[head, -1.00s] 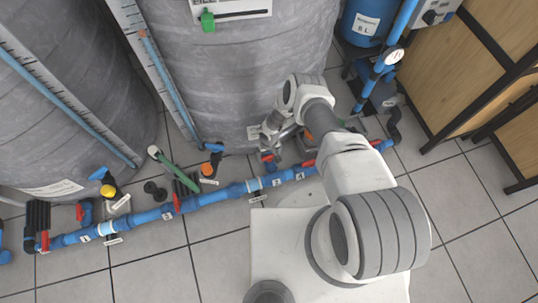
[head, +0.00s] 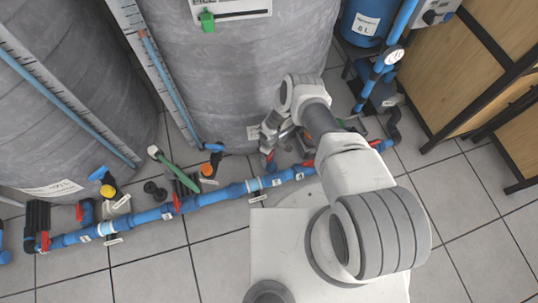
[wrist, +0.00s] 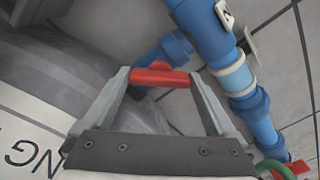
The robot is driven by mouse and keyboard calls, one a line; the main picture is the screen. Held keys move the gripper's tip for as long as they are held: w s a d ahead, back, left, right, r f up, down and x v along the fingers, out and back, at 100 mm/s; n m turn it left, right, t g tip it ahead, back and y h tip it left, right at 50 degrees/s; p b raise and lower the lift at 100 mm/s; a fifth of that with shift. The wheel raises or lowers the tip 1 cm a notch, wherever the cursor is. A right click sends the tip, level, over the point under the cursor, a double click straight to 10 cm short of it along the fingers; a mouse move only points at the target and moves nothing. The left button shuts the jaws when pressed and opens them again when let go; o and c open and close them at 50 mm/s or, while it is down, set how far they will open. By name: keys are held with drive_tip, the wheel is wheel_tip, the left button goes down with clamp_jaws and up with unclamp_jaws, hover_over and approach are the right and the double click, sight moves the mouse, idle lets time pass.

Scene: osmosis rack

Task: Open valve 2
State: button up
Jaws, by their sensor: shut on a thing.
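A red valve handle (wrist: 160,76) sits on a blue branch pipe (wrist: 172,52) in the wrist view. My gripper (wrist: 158,84) is shut on it, with one finger at each end of the handle. In the head view my gripper (head: 269,152) reaches down beside the middle tank, just behind the long blue pipe (head: 225,195). My arm and gripper cover much of this valve there. A small number tag (wrist: 225,15) on the pipe is too cut off to read for sure.
Other red handles (head: 177,201) sit along the pipe, and one (wrist: 285,170) shows at the lower right of the wrist view. A green-handled part (head: 175,168) lies to the left. Large grey tanks (head: 240,70) stand close behind. Open tiled floor (head: 475,225) lies at right.

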drive_tip(key=n, duration=0.4)
drive_tip(key=shift+n, duration=2.6)
drive_tip(key=o, duration=1)
wheel_tip(320, 180, up, 18)
drive_tip(key=p, duration=0.7)
drive_tip(key=shift+f, duration=0.25)
